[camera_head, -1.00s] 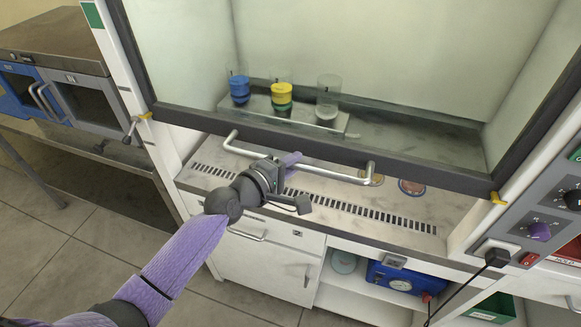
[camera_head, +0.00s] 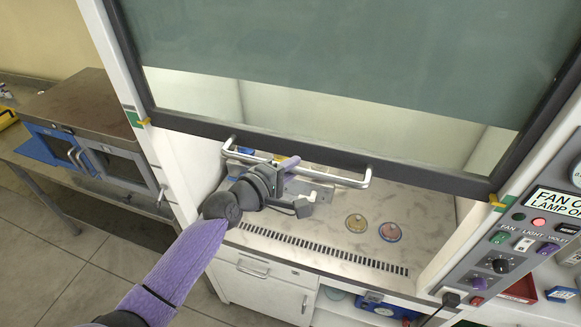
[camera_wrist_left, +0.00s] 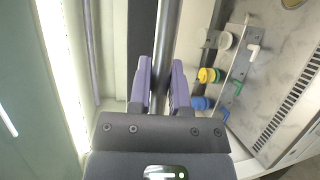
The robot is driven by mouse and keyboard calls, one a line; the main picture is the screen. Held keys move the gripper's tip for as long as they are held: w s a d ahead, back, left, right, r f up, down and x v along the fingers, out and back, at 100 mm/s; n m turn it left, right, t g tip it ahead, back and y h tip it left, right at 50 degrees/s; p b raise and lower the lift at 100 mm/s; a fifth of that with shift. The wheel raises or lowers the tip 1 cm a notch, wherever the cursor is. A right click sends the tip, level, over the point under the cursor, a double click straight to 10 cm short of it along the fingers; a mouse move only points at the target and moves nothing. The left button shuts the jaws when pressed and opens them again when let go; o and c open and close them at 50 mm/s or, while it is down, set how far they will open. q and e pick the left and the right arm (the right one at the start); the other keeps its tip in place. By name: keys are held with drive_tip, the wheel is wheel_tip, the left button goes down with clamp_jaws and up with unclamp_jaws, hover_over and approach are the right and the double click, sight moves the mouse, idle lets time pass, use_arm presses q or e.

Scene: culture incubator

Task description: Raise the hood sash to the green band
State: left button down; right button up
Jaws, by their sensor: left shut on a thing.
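The hood sash (camera_head: 330,155) is a glass pane with a dark frame, raised above the worktop with an open gap beneath it. A silver bar handle (camera_head: 335,178) runs along its lower edge. My left gripper (camera_head: 284,165) is shut on this handle. In the left wrist view the bar (camera_wrist_left: 168,35) runs between the purple fingers of the gripper (camera_wrist_left: 160,75). The green band (camera_head: 132,116) is on the left post; the yellow pointer (camera_head: 145,122) at the sash's left corner is beside its lower part. A second yellow pointer (camera_head: 496,201) at the right corner is beside another green patch. My right gripper is out of view.
Inside the hood, two round discs (camera_head: 390,232) lie on the worktop near a slotted grille (camera_head: 320,250).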

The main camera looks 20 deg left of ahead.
use_arm(q)
drive_tip(key=shift+r, duration=0.1)
idle(0.3)
drive_tip(key=c, duration=0.6)
unclamp_jaws()
drive_tip(key=v, duration=1)
drive_tip(key=shift+r, duration=0.1)
